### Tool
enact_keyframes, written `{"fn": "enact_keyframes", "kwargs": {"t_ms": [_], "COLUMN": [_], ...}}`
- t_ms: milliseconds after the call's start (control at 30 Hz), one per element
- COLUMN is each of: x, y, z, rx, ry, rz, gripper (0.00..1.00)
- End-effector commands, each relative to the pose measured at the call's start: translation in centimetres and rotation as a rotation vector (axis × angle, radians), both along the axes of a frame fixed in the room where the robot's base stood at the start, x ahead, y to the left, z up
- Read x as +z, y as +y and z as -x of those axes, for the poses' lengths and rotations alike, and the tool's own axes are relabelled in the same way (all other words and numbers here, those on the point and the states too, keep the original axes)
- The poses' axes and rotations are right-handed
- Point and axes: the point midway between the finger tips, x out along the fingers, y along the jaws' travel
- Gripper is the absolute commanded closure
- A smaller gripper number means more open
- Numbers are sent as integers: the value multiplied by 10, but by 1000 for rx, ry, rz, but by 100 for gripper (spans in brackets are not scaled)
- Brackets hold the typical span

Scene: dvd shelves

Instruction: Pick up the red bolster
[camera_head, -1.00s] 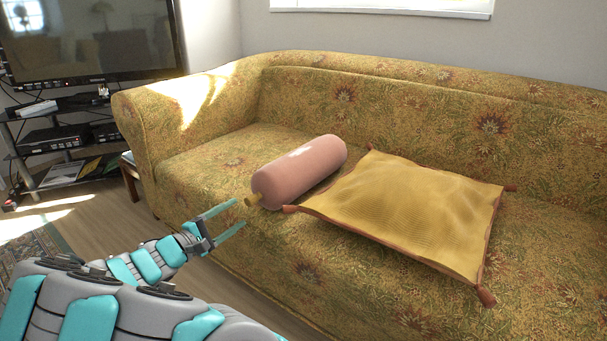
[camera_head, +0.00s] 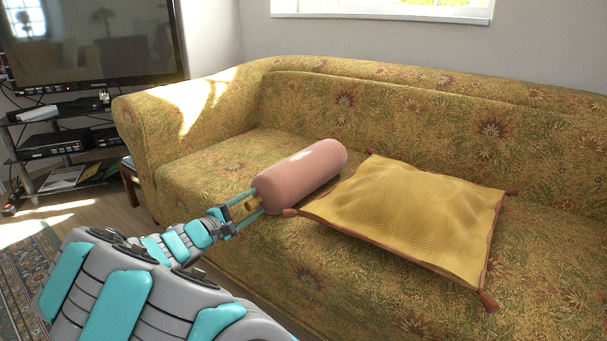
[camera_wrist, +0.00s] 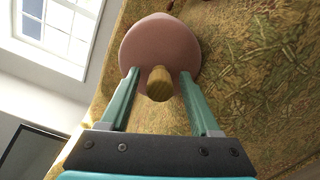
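The red bolster (camera_head: 302,172), pinkish red with a yellow tassel or knob on its near end, lies on the sofa seat. In the wrist view its round end (camera_wrist: 160,45) faces me, with the yellow knob (camera_wrist: 159,84) at its centre. My gripper (camera_head: 258,202) is at the near end of the bolster. Its two teal fingers are apart, one on each side of the knob, with a visible gap to the knob. The fingertips reach the bolster's end face; I cannot tell whether they touch it. My gripper also shows in the wrist view (camera_wrist: 160,78).
The bolster lies on a floral yellow-green sofa (camera_head: 215,255). A yellow cushion (camera_head: 410,210) with red corner tassels lies just right of the bolster. The sofa's armrest (camera_head: 180,125) rises at the left. A TV stand (camera_head: 60,150) stands beyond it.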

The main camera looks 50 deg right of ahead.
Motion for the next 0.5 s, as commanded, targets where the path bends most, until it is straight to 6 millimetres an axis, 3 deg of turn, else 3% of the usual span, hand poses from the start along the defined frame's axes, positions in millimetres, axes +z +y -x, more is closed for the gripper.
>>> {"fn": "enact_keyframes", "kwargs": {"t_ms": [67, 500], "x": [0, 0], "y": [0, 0], "z": [0, 0], "rx": [0, 0], "ry": [0, 0], "rz": [0, -1], "gripper": [47, 97]}}
